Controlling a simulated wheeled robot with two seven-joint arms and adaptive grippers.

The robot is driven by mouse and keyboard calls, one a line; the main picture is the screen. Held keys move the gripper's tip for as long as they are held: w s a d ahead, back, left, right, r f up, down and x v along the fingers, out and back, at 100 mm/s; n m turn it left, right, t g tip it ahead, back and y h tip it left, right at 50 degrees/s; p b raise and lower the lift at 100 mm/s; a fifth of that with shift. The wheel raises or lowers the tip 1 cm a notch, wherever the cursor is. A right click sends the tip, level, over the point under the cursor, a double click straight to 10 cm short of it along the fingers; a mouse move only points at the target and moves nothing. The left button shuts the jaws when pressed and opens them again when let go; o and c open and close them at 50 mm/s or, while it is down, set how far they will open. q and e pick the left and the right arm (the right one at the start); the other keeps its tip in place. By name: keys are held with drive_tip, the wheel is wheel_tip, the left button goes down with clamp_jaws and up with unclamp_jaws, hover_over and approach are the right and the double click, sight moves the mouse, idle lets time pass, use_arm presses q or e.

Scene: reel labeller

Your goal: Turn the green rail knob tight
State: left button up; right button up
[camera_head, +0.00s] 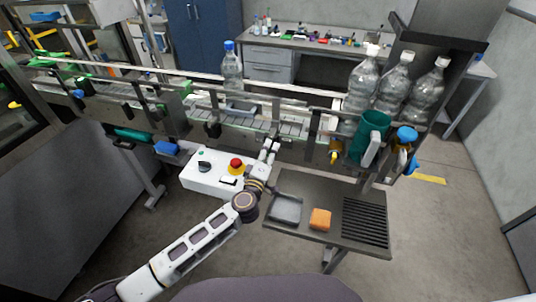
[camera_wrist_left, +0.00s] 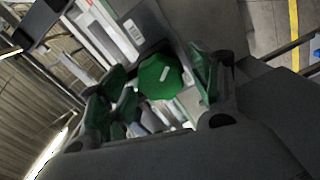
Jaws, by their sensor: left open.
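The green rail knob (camera_wrist_left: 160,82) shows in the left wrist view as a many-sided green disc with a short pale mark on its face. My left gripper (camera_wrist_left: 156,96) is open, with one green-padded finger on each side of the knob. The knob lies between the fingers as seen from the wrist; I cannot tell whether they touch it. In the head view my left gripper (camera_head: 271,147) is at the front side of the conveyor, above the white control box's right end. I cannot make out the knob there. My right gripper is not in view.
A white control box (camera_head: 212,183) with a red button sits left of my left wrist. A side table (camera_head: 300,232) holds a grey tray, an orange sponge (camera_head: 320,218) and a black grille. A bottle (camera_head: 231,68) stands on the conveyor; larger bottles (camera_head: 361,85) stand at right, behind a green cup.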

use_arm(q)
drive_tip(key=shift+s, duration=0.15)
drive_tip(key=v, duration=1.1)
drive_tip(key=shift+s+a, duration=0.2)
drive_tip(key=shift+s, duration=0.15)
drive_tip(key=shift+r, duration=0.1)
idle(0.5)
